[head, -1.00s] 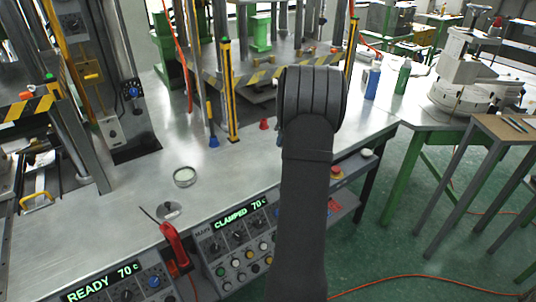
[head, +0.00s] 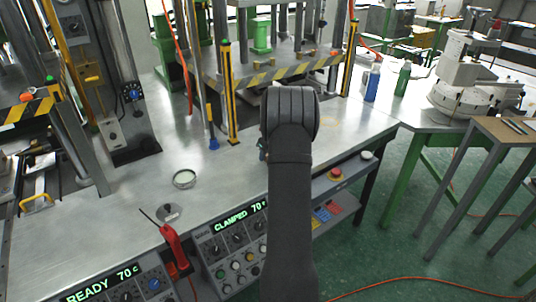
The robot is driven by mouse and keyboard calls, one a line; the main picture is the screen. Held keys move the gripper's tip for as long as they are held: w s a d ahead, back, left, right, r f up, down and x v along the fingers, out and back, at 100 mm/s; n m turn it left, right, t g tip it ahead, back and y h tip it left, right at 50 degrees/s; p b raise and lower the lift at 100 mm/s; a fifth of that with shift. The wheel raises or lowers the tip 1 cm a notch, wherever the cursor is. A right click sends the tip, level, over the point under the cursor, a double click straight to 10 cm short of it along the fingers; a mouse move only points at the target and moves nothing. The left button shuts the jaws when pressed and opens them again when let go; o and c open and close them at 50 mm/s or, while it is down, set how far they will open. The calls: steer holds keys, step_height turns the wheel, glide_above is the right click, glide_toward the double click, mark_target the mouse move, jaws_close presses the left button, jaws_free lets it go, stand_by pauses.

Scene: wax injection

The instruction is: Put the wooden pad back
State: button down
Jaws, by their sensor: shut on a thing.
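I cannot make out the wooden pad in the head view; my dark arm covers the middle of the bench. My gripper does not show either, hidden behind my own arm link. A faint yellowish mark (head: 329,122) lies on the metal bench top (head: 228,172) just right of my arm, in front of the press. I cannot tell whether it is an outline.
The press with a striped guard (head: 275,75) stands behind my arm. A blue bottle (head: 372,82) and a green bottle (head: 402,78) stand at the right. A control panel (head: 236,245) reads CLAMPED.

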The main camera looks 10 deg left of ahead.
steer(key=shift+f, duration=0.2)
steer(key=c, duration=0.9)
jaws_free()
steer(key=shift+o, duration=0.2)
steer(key=shift+r, duration=0.1)
steer(key=v, duration=1.2)
